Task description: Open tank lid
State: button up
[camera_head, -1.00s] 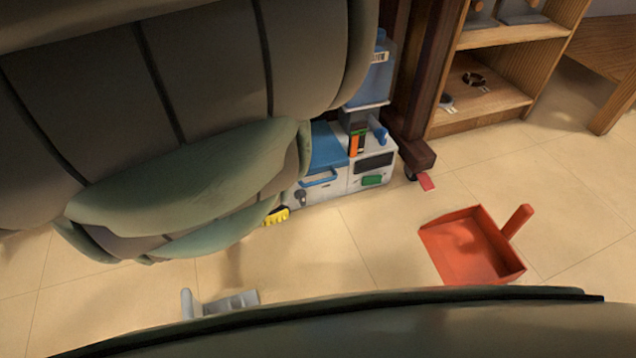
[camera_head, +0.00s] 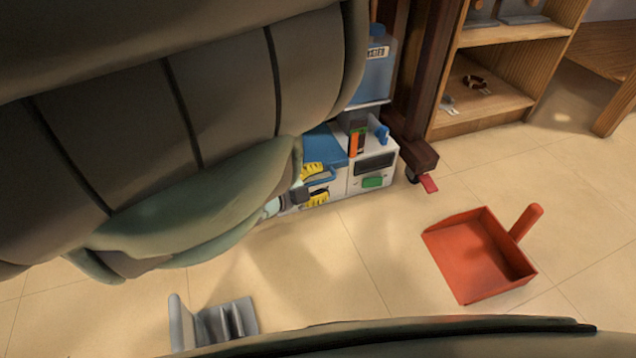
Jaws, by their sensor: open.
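A white water unit (camera_head: 357,180) stands on the floor beside a dark wooden post. Its left part has a blue lid (camera_head: 323,144) with a handle at its front edge, and the lid looks shut. My gripper (camera_head: 315,184) is open, with one yellow fingertip above and one below the front edge by the lid handle. I cannot tell whether the fingertips touch the handle. My large grey-green arm hides the left side of the unit and part of the gripper.
A blue bottle (camera_head: 375,72) stands on the unit. A wooden shelf (camera_head: 490,105) is at the upper right. A red dustpan (camera_head: 480,258) and a grey slotted object (camera_head: 215,322) lie on the floor. The floor between them is clear.

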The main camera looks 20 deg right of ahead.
jog(key=shift+o, duration=0.2)
grip_shut()
dwell(0.4)
